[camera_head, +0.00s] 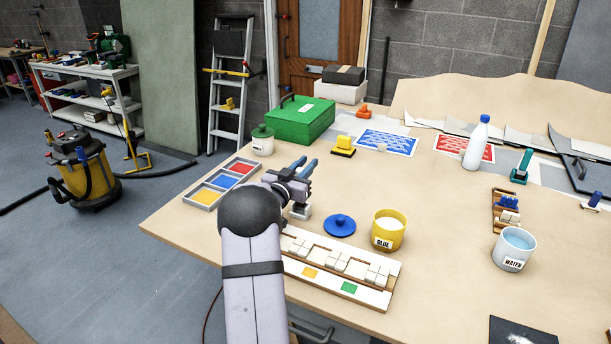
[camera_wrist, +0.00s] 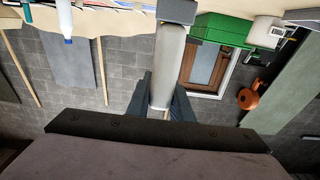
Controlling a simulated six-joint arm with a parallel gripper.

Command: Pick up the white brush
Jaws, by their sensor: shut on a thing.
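My gripper (camera_head: 304,166) is above the table's left part, its blue fingers pointing away toward the back. In the wrist view its dark fingers (camera_wrist: 163,100) are shut on the pale handle of the white brush (camera_wrist: 168,62), one finger on each side. The brush's grey block-like end (camera_wrist: 177,11) is at the top of that view, beyond the fingers. In the head view the brush (camera_head: 301,211) hangs just below the gripper and is partly hidden by it. I cannot tell whether it touches the table.
Close by are a three-part tray (camera_head: 207,198), a white-topped rack of tiles (camera_head: 381,298), a blue lid (camera_head: 339,223) and a yellow glue pot (camera_head: 389,240). A green box (camera_head: 300,127) and a white bottle (camera_head: 477,143) stand farther back. Bare tabletop lies right of the glue pot.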

